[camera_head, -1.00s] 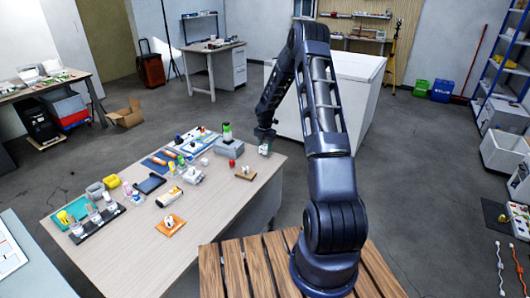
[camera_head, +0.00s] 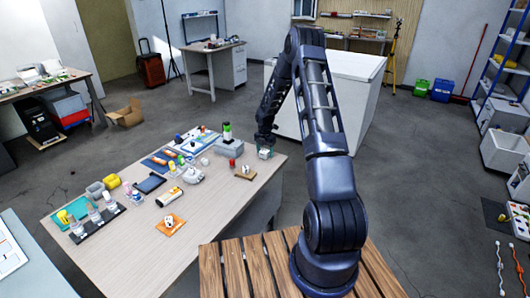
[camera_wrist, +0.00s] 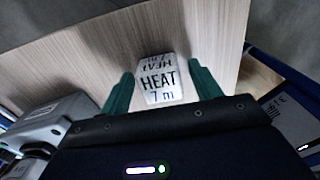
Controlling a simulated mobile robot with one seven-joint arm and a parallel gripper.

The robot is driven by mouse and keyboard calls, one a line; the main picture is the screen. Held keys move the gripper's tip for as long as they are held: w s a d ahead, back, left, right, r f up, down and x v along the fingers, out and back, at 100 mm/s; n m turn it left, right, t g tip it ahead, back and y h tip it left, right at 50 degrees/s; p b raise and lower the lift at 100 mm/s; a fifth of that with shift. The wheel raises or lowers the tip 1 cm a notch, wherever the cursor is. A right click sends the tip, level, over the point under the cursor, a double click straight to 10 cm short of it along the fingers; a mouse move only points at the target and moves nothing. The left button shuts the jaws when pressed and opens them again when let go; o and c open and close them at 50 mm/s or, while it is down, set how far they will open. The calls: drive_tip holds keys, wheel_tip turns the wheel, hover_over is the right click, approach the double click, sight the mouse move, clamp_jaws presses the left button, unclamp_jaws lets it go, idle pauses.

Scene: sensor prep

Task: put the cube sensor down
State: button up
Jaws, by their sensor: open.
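The cube sensor (camera_wrist: 160,82) is a small pale block with "HEAT 7 m" in dark letters. In the wrist view it sits between the two green fingers of my gripper (camera_wrist: 161,88), with a narrow gap at each side. My gripper is open around it. In the head view the cube (camera_head: 265,154) is a small light patch under my gripper (camera_head: 266,149), at the table's (camera_head: 120,256) far right end. It appears to rest on the wood top; its underside is hidden.
A grey box with a green-topped item (camera_head: 228,145) stands left of my gripper. A small brown block with a white part (camera_head: 245,172) lies nearer the camera. Several other small items crowd the table's left and middle. The table's right edge is close to the cube.

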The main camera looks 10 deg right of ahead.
drive_tip(key=shift+r, duration=0.1)
wheel_tip(320, 180, up, 12)
drive_tip(key=r, duration=0.1)
wheel_tip(320, 180, up, 13)
drive_tip(key=m+t, duration=0.1)
drive_tip(key=m, duration=0.5)
hover_over(265, 151)
drive_tip(key=s, duration=0.7)
drive_tip(key=s+r+m+t+h, duration=0.1)
drive_tip(key=s+r+m, duration=0.5)
drive_tip(key=s+r, duration=0.65)
drive_tip(key=s+r+m+t, duration=0.1)
drive_tip(key=s+m, duration=0.6)
drive_tip(key=s, duration=0.7)
drive_tip(key=s+r+m+t+y, duration=0.1)
drive_tip(key=s+r+m, duration=0.3)
drive_tip(key=s+m, duration=0.4)
drive_tip(key=shift+s+r+t, duration=0.2)
drive_tip(key=shift+s+t, duration=0.1)
drive_tip(key=shift+s, duration=3.45)
